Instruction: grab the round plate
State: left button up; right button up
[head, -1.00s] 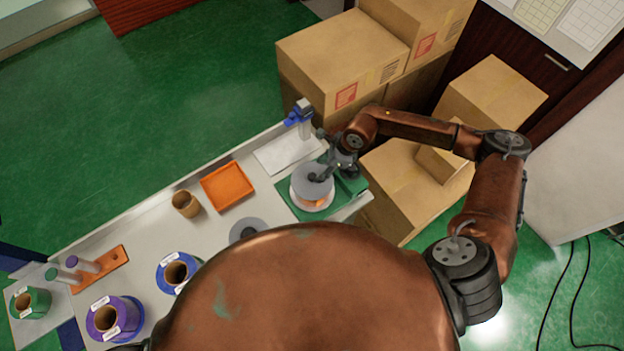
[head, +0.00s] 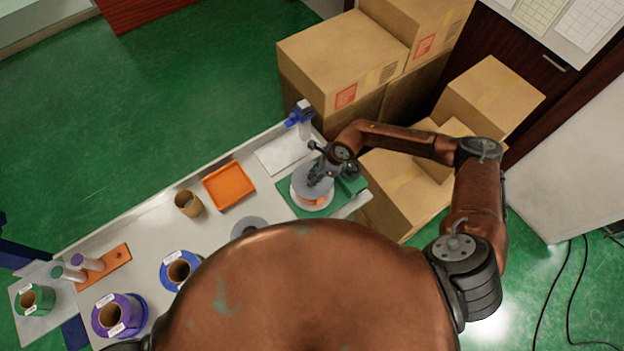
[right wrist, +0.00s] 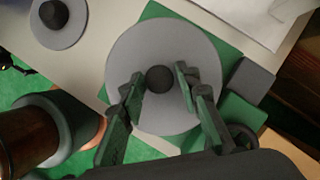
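The round plate (head: 304,179) is a grey disc with a dark round knob (right wrist: 159,79) at its centre. It lies on top of a white and orange round piece (head: 311,203) on a green base at the table's right end. My right gripper (head: 317,180) is over the plate. In the right wrist view the gripper (right wrist: 158,85) is open, with its fingers on either side of the knob and a gap to it. A second grey disc with a dark knob (right wrist: 56,14) lies on the table to the left. My left gripper is not in view.
An orange tray (head: 228,185), a brown cup (head: 188,203) and several coloured spools stand along the table to the left. A blue and white device (head: 301,117) stands behind the green base. Cardboard boxes (head: 345,60) are stacked behind and to the right.

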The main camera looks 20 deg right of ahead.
grip_shut()
jog(key=shift+r, duration=0.15)
